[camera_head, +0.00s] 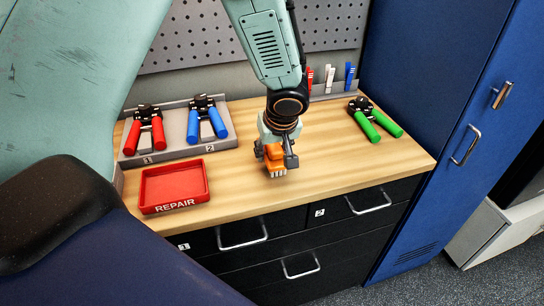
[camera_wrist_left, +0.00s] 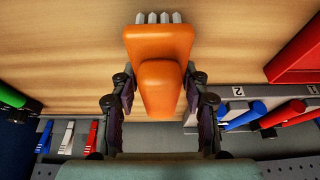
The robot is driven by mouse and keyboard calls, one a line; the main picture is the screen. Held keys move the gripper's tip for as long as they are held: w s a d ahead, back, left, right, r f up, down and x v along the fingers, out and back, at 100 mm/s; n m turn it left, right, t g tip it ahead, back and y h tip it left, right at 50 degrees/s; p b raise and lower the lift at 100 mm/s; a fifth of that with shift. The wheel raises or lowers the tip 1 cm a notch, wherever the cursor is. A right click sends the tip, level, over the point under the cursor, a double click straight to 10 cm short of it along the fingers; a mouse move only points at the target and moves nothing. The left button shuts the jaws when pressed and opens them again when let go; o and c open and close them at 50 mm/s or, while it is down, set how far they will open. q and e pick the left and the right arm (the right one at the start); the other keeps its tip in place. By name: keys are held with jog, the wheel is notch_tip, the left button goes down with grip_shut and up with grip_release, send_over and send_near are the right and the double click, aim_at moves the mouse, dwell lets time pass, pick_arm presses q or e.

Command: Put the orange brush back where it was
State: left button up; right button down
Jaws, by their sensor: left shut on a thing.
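The orange brush (camera_head: 274,158) is in my left gripper (camera_head: 274,152), over the middle of the wooden worktop. Its pale bristles point toward the front edge of the worktop. In the left wrist view the orange brush (camera_wrist_left: 158,48) sits between the two fingers of my left gripper (camera_wrist_left: 160,95), which are shut on its handle. Whether the bristles touch the worktop, I cannot tell. My right gripper is in neither view.
A red REPAIR tray (camera_head: 174,187) lies front left. Red-handled pliers (camera_head: 145,132) and blue-handled pliers (camera_head: 206,120) rest in a grey holder (camera_head: 180,151). Green-handled pliers (camera_head: 374,120) lie at the right. Clips (camera_head: 330,78) stand at the back. A blue locker (camera_head: 440,110) borders the worktop.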

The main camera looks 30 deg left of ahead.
pick_arm(q)
jog(key=shift+f, duration=0.6)
jog(key=shift+s+a, duration=0.25)
jog(key=shift+a, duration=0.1)
jog(key=shift+w+d+f+b, duration=0.15)
jog(key=shift+d+f+b, duration=0.1)
jog(key=shift+b, duration=0.1)
jog(key=o, duration=0.8)
jog(key=shift+c, duration=0.2)
jog(key=o, duration=0.4)
jog(key=shift+a, duration=0.2)
jog(key=shift+c, duration=0.2)
jog(key=shift+d+r, duration=0.1)
jog(key=shift+d, duration=0.05)
